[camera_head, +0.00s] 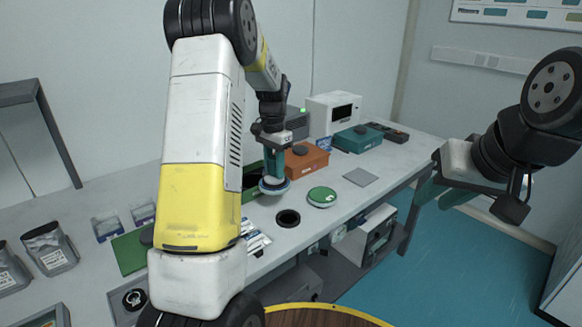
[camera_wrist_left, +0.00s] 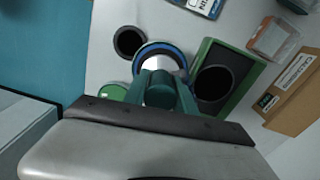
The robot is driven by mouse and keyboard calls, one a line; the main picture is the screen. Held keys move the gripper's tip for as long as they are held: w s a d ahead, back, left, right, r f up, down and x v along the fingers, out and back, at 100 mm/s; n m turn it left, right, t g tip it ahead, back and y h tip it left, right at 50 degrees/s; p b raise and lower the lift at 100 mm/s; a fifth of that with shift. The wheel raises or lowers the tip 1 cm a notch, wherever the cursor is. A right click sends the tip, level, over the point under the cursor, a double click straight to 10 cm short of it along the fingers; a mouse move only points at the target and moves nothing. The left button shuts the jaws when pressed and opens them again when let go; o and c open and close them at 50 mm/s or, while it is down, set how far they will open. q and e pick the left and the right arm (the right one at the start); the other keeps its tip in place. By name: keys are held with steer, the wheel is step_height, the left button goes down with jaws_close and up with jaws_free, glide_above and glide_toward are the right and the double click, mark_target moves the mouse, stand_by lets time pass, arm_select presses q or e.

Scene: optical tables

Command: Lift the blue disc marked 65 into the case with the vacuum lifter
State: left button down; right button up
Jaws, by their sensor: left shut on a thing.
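My left gripper (camera_head: 274,172) is shut on the vacuum lifter (camera_head: 272,182). The lifter's pale body (camera_wrist_left: 157,63) also shows between the teal fingers (camera_wrist_left: 160,88) in the left wrist view. The blue disc (camera_head: 273,190) is directly under the lifter; its blue rim (camera_wrist_left: 150,47) shows around it. Its number is hidden, and I cannot tell whether it is off the table. The green case (camera_wrist_left: 240,98) lies open right beside the disc, with a dark round recess; in the head view it is partly hidden behind my left arm. My right gripper (camera_head: 440,190) is open and empty, off the table's right side.
A green disc (camera_head: 322,196) and a black ring (camera_head: 288,218) lie near the disc. An orange case (camera_head: 306,160), a teal case (camera_head: 357,139) and a white box (camera_head: 333,112) stand behind. A grey pad (camera_head: 360,177) lies on the right, with bare table around it.

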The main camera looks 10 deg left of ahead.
arm_select(q)
steer(key=w+a, duration=1)
steer(key=a, duration=0.1)
steer(key=shift+w+a, duration=0.2)
steer(key=shift+w, duration=0.05)
stand_by(0.4)
stand_by(0.4)
stand_by(0.6)
steer(key=shift+f, duration=2.8)
steer(key=shift+f, duration=0.4)
steer(key=c, duration=0.9)
jaws_free()
